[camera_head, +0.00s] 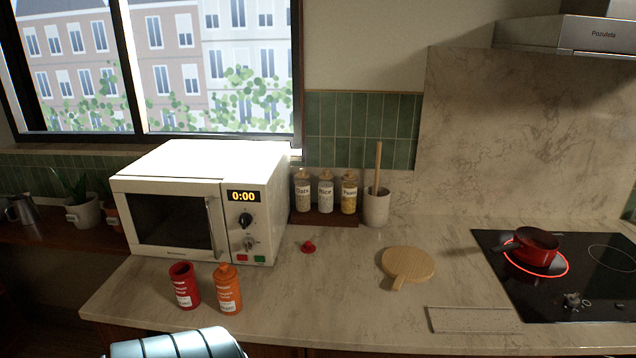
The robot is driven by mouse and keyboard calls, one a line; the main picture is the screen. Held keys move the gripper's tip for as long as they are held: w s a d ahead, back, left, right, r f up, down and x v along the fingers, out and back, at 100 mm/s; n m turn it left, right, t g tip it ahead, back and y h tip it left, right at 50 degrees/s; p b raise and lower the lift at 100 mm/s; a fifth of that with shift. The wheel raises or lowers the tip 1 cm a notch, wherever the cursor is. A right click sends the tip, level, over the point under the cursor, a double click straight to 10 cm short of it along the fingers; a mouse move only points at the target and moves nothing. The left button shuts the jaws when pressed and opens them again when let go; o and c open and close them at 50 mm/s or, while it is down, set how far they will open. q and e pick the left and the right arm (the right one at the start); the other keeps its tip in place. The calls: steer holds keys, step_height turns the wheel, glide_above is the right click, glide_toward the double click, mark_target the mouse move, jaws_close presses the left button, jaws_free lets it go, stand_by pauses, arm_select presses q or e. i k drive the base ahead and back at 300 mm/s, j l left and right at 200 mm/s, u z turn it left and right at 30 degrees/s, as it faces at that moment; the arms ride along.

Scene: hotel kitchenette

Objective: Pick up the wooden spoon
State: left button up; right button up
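A wooden spoon handle (378,165) stands nearly upright in a pale stone-like utensil cup (376,208) on the counter near the back wall. Its lower end is hidden inside the cup. The cup stands to the right of the jar rack. Neither of my grippers shows. A grey, ringed rounded part, apparently one of my arm links, shows at the bottom edge on the left.
A white microwave (170,225) stands left. Jars (325,192) sit on a dark rack (325,220) beside the cup. Red (184,287) and orange (227,290) containers, a small red lid (308,246), a round board (408,263) and a red pot (533,247) on the glowing hob share the counter.

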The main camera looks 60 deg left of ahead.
mark_target(379, 144)
steer(key=u, duration=1.55)
